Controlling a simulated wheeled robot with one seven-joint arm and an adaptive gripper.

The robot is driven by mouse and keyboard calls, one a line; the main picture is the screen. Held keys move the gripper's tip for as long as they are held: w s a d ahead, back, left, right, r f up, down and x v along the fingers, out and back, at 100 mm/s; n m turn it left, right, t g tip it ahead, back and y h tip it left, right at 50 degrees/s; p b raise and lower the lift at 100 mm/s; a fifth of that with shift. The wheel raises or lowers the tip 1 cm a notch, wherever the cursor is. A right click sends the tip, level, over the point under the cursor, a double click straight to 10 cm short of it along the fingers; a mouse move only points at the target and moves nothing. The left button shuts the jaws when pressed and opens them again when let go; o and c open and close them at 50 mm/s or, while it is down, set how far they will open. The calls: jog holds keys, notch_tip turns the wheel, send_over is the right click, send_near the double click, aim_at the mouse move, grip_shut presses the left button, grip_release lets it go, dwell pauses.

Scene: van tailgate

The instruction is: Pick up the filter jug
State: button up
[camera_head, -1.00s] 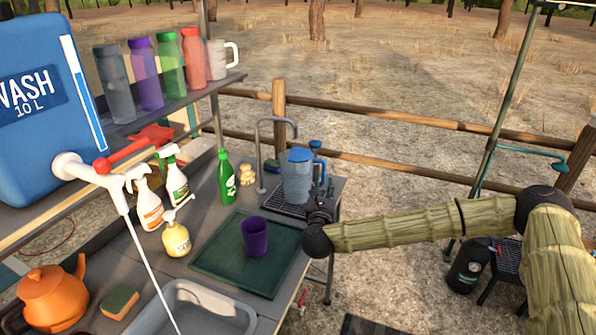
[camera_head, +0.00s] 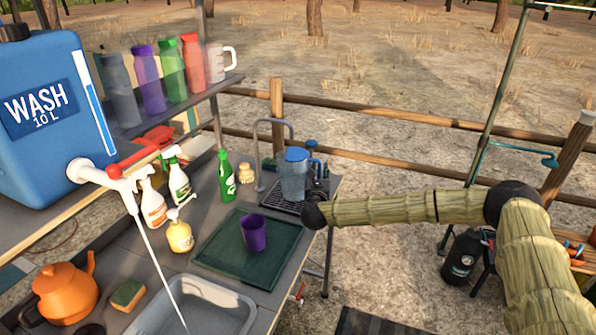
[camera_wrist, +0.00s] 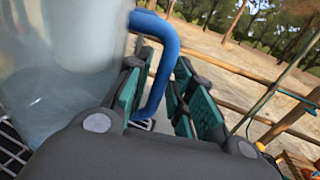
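The filter jug (camera_head: 293,180) is clear with a blue lid and stands upright on the dark drip rack (camera_head: 282,207) at the far end of the counter. My gripper (camera_head: 316,172) is at its right side, small and partly hidden behind my wrist in the head view. In the wrist view the jug's cloudy clear body (camera_wrist: 65,60) fills the left. Its blue handle (camera_wrist: 166,60) passes between the green-padded fingers of my gripper (camera_wrist: 158,105). The fingers stand apart around the handle, with a visible gap on the right side.
A green bottle (camera_head: 226,178) and a purple cup (camera_head: 253,232) on a green mat (camera_head: 222,258) stand nearer. A shelf of bottles (camera_head: 170,75) is at the left.

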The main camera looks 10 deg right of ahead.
jog(key=shift+a+r, duration=0.1)
grip_shut()
jog(key=shift+r, duration=0.15)
dwell(0.3)
